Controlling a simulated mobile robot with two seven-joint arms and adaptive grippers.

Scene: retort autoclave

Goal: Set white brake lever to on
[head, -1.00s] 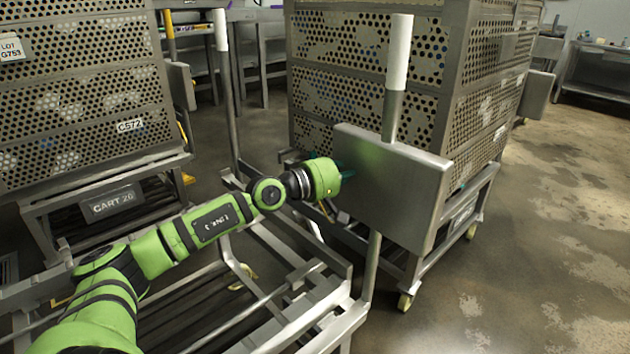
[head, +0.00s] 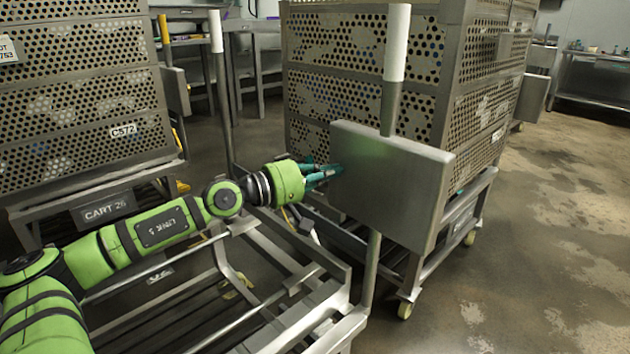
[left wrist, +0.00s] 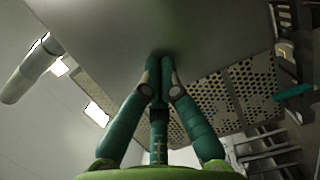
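Two upright metal posts have white grips: a near one (head: 397,42), which runs behind a grey metal plate (head: 390,185) and shows again below it, and a farther one (head: 216,32) to the left. I cannot tell whether either is the white brake lever, and I see no on mark. My left gripper (head: 335,172) points at the left part of the plate. In the left wrist view its teal fingers (left wrist: 160,64) are together and empty, with the tips at or very near the plate's surface. A white cylinder (left wrist: 28,72) shows at the left there. My right gripper is not seen.
A perforated crate (head: 350,110) stands on a wheeled cart behind the plate. Another crate (head: 80,95) stands at left above a CART 26 label (head: 108,207). An empty metal frame (head: 290,325) lies below my left arm. The floor (head: 540,250) at right is clear.

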